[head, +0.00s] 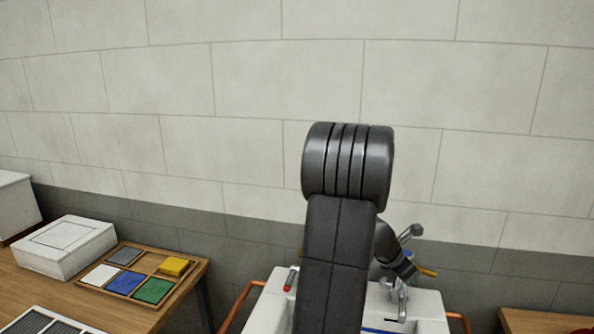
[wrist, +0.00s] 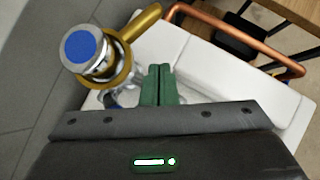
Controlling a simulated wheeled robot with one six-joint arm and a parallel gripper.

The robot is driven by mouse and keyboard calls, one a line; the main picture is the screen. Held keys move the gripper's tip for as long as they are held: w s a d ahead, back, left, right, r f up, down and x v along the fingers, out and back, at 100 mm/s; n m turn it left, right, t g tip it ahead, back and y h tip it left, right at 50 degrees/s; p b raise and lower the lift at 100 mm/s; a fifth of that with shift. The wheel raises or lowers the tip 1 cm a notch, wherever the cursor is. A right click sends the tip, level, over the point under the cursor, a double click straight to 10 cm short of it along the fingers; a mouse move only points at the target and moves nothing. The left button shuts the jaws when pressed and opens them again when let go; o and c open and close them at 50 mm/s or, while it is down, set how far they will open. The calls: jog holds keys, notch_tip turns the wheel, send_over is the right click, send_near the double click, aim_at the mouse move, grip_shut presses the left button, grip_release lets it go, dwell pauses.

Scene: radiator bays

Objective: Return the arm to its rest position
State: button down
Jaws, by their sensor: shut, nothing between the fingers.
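My arm stands raised in the middle of the head view, its dark links covering part of a white unit (head: 425,315) behind it. In the wrist view, my gripper (wrist: 158,72) has its two green fingers together with nothing between them. The fingers are over the white unit, which also shows in the wrist view (wrist: 205,70). A brass fitting with a blue round cap (wrist: 85,48) is to the left of the fingers, apart from them in the picture. My fingers cannot be made out in the head view.
Copper-coloured pipes curve beside the white unit in the wrist view (wrist: 250,35). At left in the head view, a wooden bench holds a white box (head: 66,248) and a tray (head: 205,266) with coloured squares and a yellow block (head: 174,267). Another wooden surface (head: 540,322) is at lower right.

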jog(key=shift+w+a+m+g, duration=0.15)
jog(key=shift+a+m+g, duration=0.5)
jog(key=shift+m, duration=0.35)
